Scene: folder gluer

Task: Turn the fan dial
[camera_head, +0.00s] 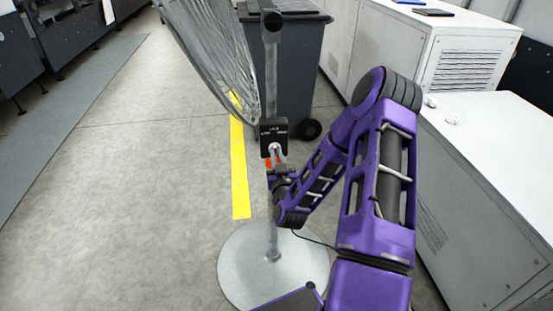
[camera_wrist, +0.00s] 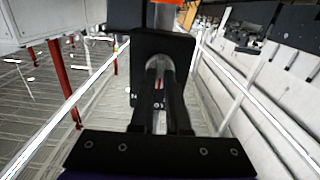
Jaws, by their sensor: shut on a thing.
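The fan (camera_head: 215,50) is a large wire-caged pedestal fan at the upper left of the head view, on a grey pole above a round metal base (camera_head: 235,275). A black control box (camera_head: 267,130) with white lettering sits on the pole. The fan dial (camera_head: 273,149) is on the front of the box. In the wrist view the box (camera_wrist: 178,45) fills the upper middle, and the round dial (camera_wrist: 153,64) shows between the fingers. My gripper (camera_head: 276,165) is at the box, its fingers (camera_wrist: 160,75) closed around the dial, hiding its sides.
A grey wheeled bin (camera_head: 295,75) stands right behind the pole. White cabinets (camera_head: 490,150) line the right side. A yellow floor line (camera_head: 239,175) runs left of the pole, with clear floor (camera_head: 120,190) beyond it.

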